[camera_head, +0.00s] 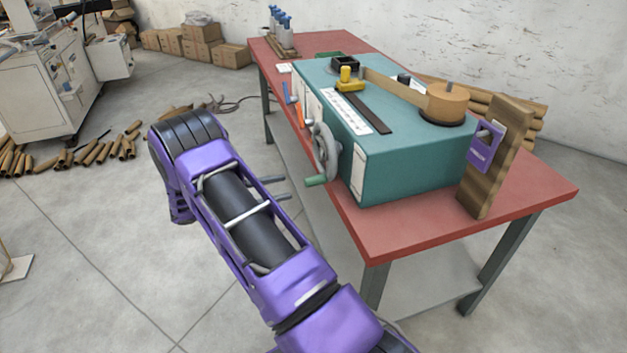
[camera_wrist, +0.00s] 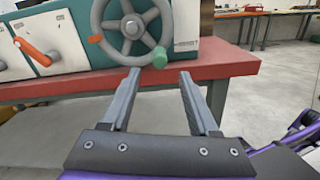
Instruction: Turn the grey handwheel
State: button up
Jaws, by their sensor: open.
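The grey handwheel (camera_head: 326,152) is on the front side of the teal winder box (camera_head: 420,165), above the front edge of the red table. A green handle (camera_head: 315,181) sticks out from its lower rim. In the wrist view the handwheel (camera_wrist: 131,30) is at the top middle, with the green handle (camera_wrist: 159,57) at its lower right. My gripper (camera_wrist: 157,75) is open and empty, its two grey fingers pointing toward the table edge just below the wheel. The green handle lies beyond the gap between the fingertips in that view. In the head view the finger tips (camera_head: 280,188) show left of the handle, apart from it.
An orange lever (camera_wrist: 36,52) is left of the wheel on the same panel. The red table (camera_head: 480,225) carries the box, a wooden post (camera_head: 492,165) and bottles (camera_head: 281,30) at the far end. Open floor lies left of the table.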

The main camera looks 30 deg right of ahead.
aim_at(313, 181)
jog(key=x, duration=0.9)
jog(key=shift+d, duration=0.3)
grip_shut()
dwell(0.9)
